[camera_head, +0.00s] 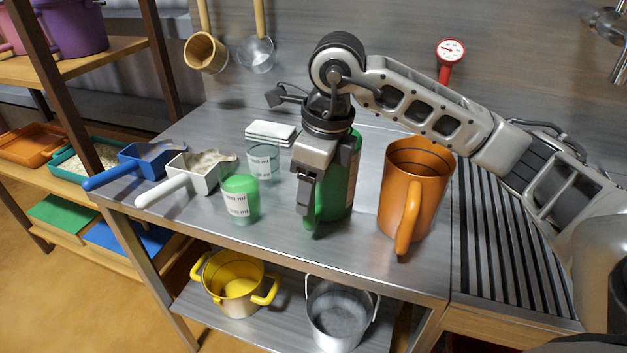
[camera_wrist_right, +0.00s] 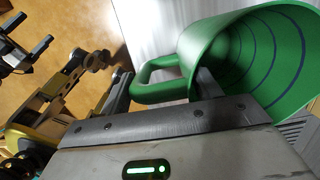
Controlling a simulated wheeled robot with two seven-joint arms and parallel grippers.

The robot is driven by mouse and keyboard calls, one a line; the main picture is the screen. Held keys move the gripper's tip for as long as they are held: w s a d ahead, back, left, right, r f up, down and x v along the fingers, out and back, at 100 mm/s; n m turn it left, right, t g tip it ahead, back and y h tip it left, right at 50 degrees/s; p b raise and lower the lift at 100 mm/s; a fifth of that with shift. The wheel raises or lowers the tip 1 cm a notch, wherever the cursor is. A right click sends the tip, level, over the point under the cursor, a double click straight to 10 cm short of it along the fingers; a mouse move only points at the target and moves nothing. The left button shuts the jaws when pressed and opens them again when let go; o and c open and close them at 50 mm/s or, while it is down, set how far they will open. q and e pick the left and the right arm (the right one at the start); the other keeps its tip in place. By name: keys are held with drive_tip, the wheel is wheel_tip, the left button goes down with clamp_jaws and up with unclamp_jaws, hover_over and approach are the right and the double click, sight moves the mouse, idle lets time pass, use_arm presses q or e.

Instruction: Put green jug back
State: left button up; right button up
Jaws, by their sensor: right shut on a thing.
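The green jug (camera_head: 341,190) is upright at the middle of the steel counter, partly hidden behind my right gripper (camera_head: 304,205). I cannot tell whether its base touches the counter. In the right wrist view the green jug (camera_wrist_right: 250,60) shows its open mouth and ringed inside, with no contents visible. My right gripper (camera_wrist_right: 163,88) is shut on its handle, with a finger on each side. My left gripper (camera_wrist_right: 28,38) shows small at the left of the wrist view, its fingers apart and empty. It is outside the head view.
An orange jug (camera_head: 410,190) stands close right of the green one. Left are a green-filled measuring cup (camera_head: 240,203), a clear cup (camera_head: 263,163), a white scoop (camera_head: 185,180) and a blue scoop (camera_head: 135,168). A slatted drainer (camera_head: 500,235) lies right. Pots sit on the shelf below.

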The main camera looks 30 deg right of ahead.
drive_tip(key=shift+f, duration=0.2)
drive_tip(key=o, duration=1.5)
drive_tip(key=shift+r, duration=0.1)
drive_tip(key=shift+r, duration=0.15)
use_arm(q)
drive_tip(key=shift+s+p, duration=0.1)
drive_tip(key=shift+p, duration=0.35)
use_arm(e)
wheel_tip(320, 180, up, 12)
drive_tip(key=s+d, duration=0.1)
drive_tip(key=shift+s, duration=0.3)
